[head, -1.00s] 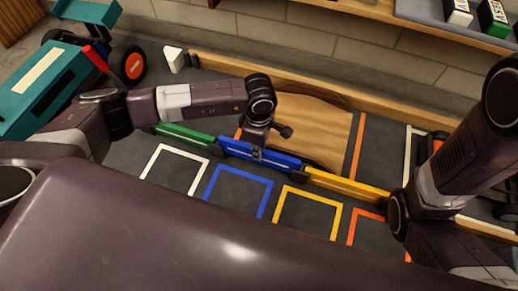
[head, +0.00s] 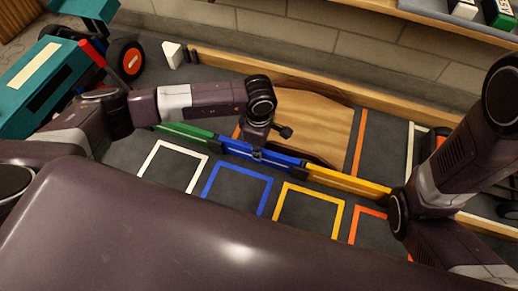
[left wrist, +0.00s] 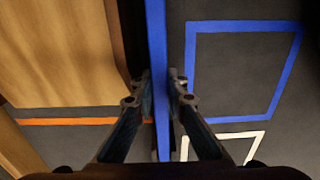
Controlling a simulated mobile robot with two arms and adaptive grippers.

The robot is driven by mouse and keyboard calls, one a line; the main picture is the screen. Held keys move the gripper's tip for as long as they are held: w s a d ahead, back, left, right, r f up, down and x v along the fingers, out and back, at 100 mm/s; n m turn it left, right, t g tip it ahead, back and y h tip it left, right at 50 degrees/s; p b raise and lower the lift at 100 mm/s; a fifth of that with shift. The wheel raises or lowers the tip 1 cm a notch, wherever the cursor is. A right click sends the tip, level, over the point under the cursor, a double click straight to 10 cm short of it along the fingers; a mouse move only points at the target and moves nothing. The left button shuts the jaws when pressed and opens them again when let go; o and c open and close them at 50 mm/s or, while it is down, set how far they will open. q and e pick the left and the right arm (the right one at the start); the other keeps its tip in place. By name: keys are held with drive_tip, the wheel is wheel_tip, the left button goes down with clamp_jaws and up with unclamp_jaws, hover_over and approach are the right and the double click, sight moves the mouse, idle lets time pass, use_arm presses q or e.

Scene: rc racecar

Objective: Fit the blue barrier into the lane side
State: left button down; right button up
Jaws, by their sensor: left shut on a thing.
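The blue barrier (head: 284,161) stands on edge in the lane side, in line between the green barrier (head: 190,133) at its left and the yellow barrier (head: 347,183) at its right. My left gripper (head: 257,151) comes down over its middle. In the left wrist view the blue barrier (left wrist: 156,40) runs between the two fingers of the left gripper (left wrist: 157,95), which are shut on it. The fit of its ends and underside is too small to tell. My right arm shows at the right, but its gripper is not in view.
White, blue (head: 237,168), yellow and orange outlines lie on the dark floor in front of the barriers. A wooden ramp (head: 305,115) lies behind the blue barrier. A teal car (head: 45,85) stands at the left. A wooden rail (head: 300,87) runs along the back.

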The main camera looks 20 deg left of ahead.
use_arm(q)
drive_tip(key=shift+f, duration=0.2)
drive_tip(key=c, duration=1.8)
unclamp_jaws()
drive_tip(key=shift+c, duration=0.2)
drive_tip(key=shift+r, duration=0.15)
wheel_tip(320, 180, up, 12)
